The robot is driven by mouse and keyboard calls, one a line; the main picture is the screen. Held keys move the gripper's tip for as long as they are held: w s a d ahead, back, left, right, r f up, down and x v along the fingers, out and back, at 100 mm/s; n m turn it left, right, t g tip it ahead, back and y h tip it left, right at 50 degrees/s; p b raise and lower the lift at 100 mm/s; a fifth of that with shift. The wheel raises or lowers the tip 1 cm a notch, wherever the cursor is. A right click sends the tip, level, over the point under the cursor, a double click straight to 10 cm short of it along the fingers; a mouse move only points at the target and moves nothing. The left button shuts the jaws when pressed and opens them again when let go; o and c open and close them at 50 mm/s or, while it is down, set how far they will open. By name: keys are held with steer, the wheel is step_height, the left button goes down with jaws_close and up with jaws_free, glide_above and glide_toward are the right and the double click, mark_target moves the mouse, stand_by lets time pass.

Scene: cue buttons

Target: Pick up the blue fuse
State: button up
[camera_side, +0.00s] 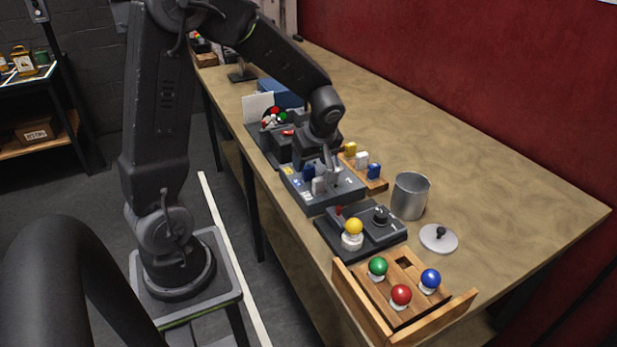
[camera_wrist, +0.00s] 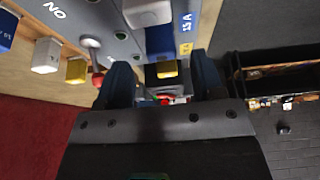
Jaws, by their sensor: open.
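A blue fuse (camera_side: 374,171) stands at the near end of a small wooden holder (camera_side: 376,186), beside a white fuse (camera_side: 362,159) and a yellow fuse (camera_side: 350,149). The wrist view shows this blue fuse (camera_wrist: 8,27) at the far left edge. Another blue piece (camera_side: 309,172) sits in the grey fuse box (camera_side: 322,203) near a white one (camera_side: 318,186); in the wrist view this blue piece (camera_wrist: 160,40) is ahead of the fingers. My gripper (camera_wrist: 162,72) is open over the fuse box, left of the holder. Its fingertips are partly hidden in the side view.
A grey panel with a yellow knob (camera_side: 354,226), a metal can (camera_side: 410,196) and a lid (camera_side: 438,238) stand nearer the camera. A wooden tray (camera_side: 455,306) holds coloured balls. Other equipment (camera_side: 280,140) stands beyond the fuse box. The bench's right side is clear.

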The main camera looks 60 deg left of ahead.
mark_target(308, 166)
steer(key=x, duration=0.3)
steer(key=shift+s+a+f, duration=0.1)
steer(key=shift+f, duration=0.05)
steer(key=c, duration=1)
steer(key=shift+r, duration=0.65)
steer(key=s+a+r, duration=0.7)
steer(key=s+r, duration=0.2)
steer(key=shift+s+r, duration=0.2)
steer(key=shift+r, duration=0.15)
